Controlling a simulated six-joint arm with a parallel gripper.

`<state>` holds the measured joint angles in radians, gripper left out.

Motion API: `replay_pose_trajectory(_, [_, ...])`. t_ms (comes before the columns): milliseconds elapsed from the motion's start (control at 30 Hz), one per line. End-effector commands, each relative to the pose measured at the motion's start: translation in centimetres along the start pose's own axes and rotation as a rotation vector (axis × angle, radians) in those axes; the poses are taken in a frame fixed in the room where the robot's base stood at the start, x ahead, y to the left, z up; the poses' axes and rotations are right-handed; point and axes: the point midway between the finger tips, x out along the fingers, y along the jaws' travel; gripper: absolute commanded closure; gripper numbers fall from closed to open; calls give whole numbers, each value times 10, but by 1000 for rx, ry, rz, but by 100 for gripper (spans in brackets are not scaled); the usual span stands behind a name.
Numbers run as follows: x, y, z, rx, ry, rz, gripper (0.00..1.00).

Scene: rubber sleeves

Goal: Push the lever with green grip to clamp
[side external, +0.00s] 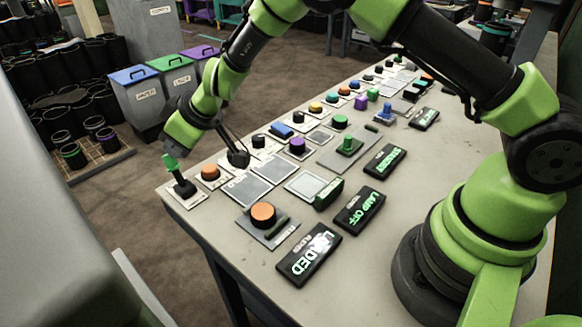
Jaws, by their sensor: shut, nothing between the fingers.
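A lever with a green grip (172,162) stands tilted on a dark base (185,188) at the left corner of the table. Another upright green-gripped control (347,143) stands on a grey plate near the middle. No readable label shows which one clamps.
An orange button (210,173) sits just right of the left lever. A larger orange button (263,214), a purple button (297,146) and several other controls crowd the table (225,237). Black signs, including a "LAMP OFF" sign (359,208), line the near side. Lidded bins (169,88) stand behind.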

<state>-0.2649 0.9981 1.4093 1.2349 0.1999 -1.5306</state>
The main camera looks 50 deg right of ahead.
Motion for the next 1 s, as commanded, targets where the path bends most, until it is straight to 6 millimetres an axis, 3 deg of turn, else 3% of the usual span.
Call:
replay_pose_trajectory(433, [-1,1,-3,0,1,1,100])
replay_pose_trajectory(1000, [-37,1,-34,-1,2,0,100])
